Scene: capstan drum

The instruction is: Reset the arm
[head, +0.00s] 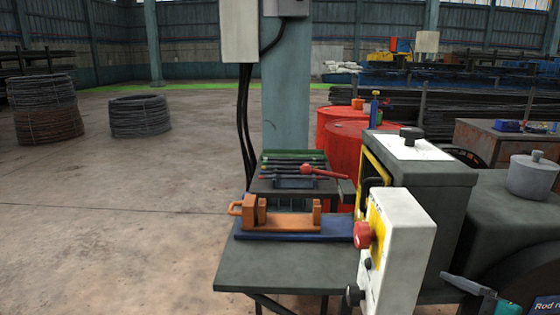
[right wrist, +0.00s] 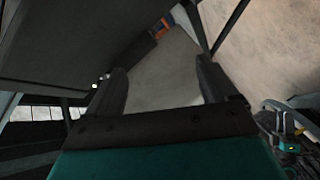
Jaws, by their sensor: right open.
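My right gripper (right wrist: 165,80) shows in the right wrist view with its two dark fingers spread apart. A dark flat surface fills the upper left of that view, close to the fingers. My left gripper is not in view. In the head view, a grey and teal part shows at the lower right edge; I cannot tell whether it is a piece of my right arm.
The workbench (head: 290,270) carries an orange fixture (head: 290,223) on a blue base. A white control box (head: 400,245) with a red button (head: 363,235) stands at its right, before a dark machine housing (head: 430,185). Red drums (head: 345,135) stand behind.

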